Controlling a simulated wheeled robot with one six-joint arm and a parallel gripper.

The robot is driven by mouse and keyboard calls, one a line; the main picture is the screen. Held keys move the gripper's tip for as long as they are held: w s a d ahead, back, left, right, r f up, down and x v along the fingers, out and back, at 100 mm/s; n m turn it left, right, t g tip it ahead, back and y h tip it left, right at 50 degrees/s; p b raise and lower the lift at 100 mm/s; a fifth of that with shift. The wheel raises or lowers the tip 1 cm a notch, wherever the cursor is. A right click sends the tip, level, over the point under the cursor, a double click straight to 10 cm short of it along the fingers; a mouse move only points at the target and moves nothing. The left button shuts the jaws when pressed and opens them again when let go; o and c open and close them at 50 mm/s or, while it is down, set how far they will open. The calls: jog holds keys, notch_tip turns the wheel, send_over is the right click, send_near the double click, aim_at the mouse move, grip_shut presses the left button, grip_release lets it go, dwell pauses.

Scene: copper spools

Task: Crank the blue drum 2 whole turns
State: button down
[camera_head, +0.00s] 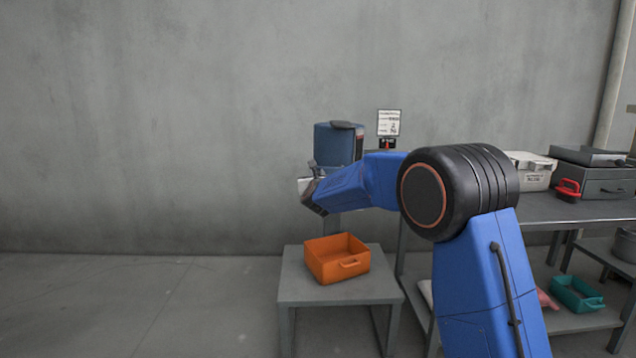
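The blue drum (334,146) stands upright near the wall, beyond my blue arm. A dark piece (346,125) lies across its top; I cannot tell whether this is the crank handle. My arm reaches left across the front of the drum and hides its lower part. My gripper (308,190) is at the arm's left end, low and to the left of the drum. Its fingers are not clear, so I cannot tell whether they are open or touch anything.
An orange bin (337,260) sits on a low grey table (300,290) below my arm. At right, a grey bench (560,210) holds a white case (530,170), a red-handled item (568,190) and a dark box (600,180). A teal bin (577,295) is on its lower shelf. The floor at left is clear.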

jog(key=shift+r+m, duration=0.85)
jog(key=shift+m, duration=0.15)
jog(key=shift+d, duration=0.1)
jog(key=c, duration=1.5)
grip_release()
jog(key=shift+c, duration=0.2)
jog(key=shift+s, duration=0.1)
jog(key=s, duration=1.7)
jog(key=shift+s, duration=0.1)
